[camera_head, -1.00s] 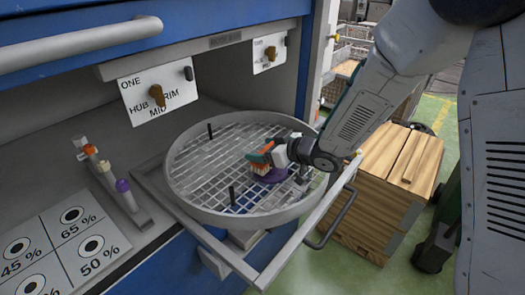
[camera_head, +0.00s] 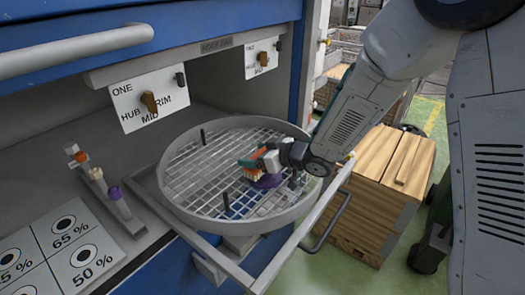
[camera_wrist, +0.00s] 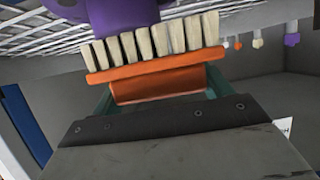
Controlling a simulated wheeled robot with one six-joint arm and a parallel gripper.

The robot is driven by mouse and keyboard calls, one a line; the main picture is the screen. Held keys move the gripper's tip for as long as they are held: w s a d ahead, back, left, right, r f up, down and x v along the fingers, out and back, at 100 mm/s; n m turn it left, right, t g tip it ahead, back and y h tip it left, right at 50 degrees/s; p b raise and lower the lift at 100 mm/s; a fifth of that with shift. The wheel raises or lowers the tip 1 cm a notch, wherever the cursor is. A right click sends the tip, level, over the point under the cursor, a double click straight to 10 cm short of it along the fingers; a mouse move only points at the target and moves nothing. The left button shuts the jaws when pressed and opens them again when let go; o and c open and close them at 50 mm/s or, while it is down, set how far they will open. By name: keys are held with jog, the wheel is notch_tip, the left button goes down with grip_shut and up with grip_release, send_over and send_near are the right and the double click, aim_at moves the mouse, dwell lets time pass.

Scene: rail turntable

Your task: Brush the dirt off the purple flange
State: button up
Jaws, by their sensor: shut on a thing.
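The purple flange (camera_head: 268,181) lies on the mesh of the round turntable basket (camera_head: 172,200), right of its middle. In the wrist view the purple flange (camera_wrist: 125,14) fills the top, just beyond the bristles. My gripper (camera_head: 268,160) is shut on an orange brush (camera_head: 246,163) with pale bristles, held over the flange. In the wrist view the brush (camera_wrist: 160,78) spans the jaws, its bristles pointing at the flange and appearing to touch or nearly touch it. The brush and gripper hide part of the flange. I cannot make out any dirt on it.
The basket sits on a pulled-out rail frame (camera_head: 230,262). Two dark posts stand in it, one being the front post (camera_head: 226,201). A rack (camera_head: 112,200) with coloured knobs is at left. A wooden crate (camera_head: 375,205) stands at right.

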aim_at(265, 149)
jog(key=shift+s+a, duration=0.35)
jog(key=shift+s, duration=0.05)
jog(key=shift+w+d+f, duration=0.15)
jog(key=shift+w+d, duration=1.5)
jog(key=shift+w, duration=0.2)
jog(key=shift+s+a, duration=1.65)
jog(key=shift+s, duration=0.3)
jog(key=shift+w+r, duration=0.1)
jog(key=shift+r, duration=4.05)
